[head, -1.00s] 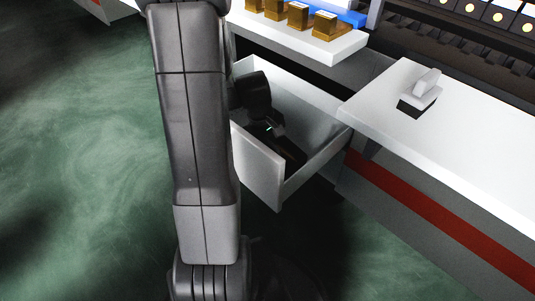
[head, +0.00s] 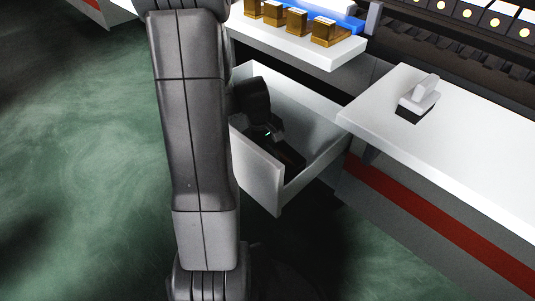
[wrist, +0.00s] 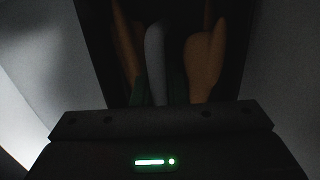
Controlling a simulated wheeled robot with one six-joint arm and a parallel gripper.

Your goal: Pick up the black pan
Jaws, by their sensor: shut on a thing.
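My gripper (head: 274,133) reaches down into an open white drawer (head: 260,172). Its dark body with a green light also shows in the wrist view (wrist: 155,140). In the wrist view it appears shut on a grey, handle-like item (wrist: 155,55), with small green patches beside that item. Brown, wood-coloured long items (wrist: 206,62) stand on both sides of it over a dark area. In the head view a dark, brownish item (head: 291,157) lies in the drawer. I cannot clearly make out a black pan; the drawer's contents are deeply shadowed.
A white counter (head: 460,140) with a grey block-like object (head: 420,92) stands right of the drawer. A white shelf (head: 300,45) with several gold-brown blocks (head: 326,32) is above. The drawer's walls surround the gripper closely. Green floor (head: 80,170) is clear on the left.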

